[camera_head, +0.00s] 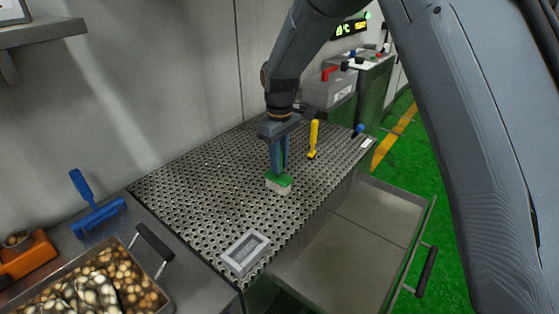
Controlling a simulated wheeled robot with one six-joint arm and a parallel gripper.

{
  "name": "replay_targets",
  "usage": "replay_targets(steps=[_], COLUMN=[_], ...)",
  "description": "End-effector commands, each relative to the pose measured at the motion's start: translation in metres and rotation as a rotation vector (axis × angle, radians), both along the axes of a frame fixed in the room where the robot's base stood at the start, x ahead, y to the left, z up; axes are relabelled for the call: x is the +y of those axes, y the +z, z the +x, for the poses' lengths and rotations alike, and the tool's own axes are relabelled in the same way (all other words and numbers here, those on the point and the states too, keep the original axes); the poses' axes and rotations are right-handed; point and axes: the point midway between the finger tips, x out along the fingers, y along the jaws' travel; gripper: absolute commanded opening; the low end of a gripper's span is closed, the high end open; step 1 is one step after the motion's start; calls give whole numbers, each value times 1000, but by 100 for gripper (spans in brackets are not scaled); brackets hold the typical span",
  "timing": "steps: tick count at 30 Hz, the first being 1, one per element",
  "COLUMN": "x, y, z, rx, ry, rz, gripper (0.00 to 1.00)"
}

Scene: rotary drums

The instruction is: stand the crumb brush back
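The crumb brush (279,184) appears to be the green block with pale bristles over the middle of the perforated grey top. It is roughly upright, bristles down. My gripper (278,166) points down right above it, its fingers around the green handle, and looks shut on it. The fingers hide most of the handle. I cannot tell whether the bristles touch the top. A pale grey rectangular frame (246,253) with a recessed middle lies on the top's near corner, apart from the brush.
The perforated top (185,195) is mostly clear. A yellow-handled tool (313,140) stands behind the brush, and a blue-ended item (358,130) sits farther right. A blue brush-like tool (97,215), an orange device (26,256) and a filled tray (163,272) are left. An open drawer (350,240) is at right.

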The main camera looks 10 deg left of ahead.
Motion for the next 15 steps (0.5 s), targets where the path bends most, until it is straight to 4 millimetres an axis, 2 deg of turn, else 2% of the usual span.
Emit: replay_targets(steps=[2, 11, 15], x=[0, 0, 1], y=[0, 1, 12], z=[0, 0, 1], rx=[0, 0, -3], ry=[0, 0, 0], rz=[0, 0, 2], gripper=[34, 34, 34])
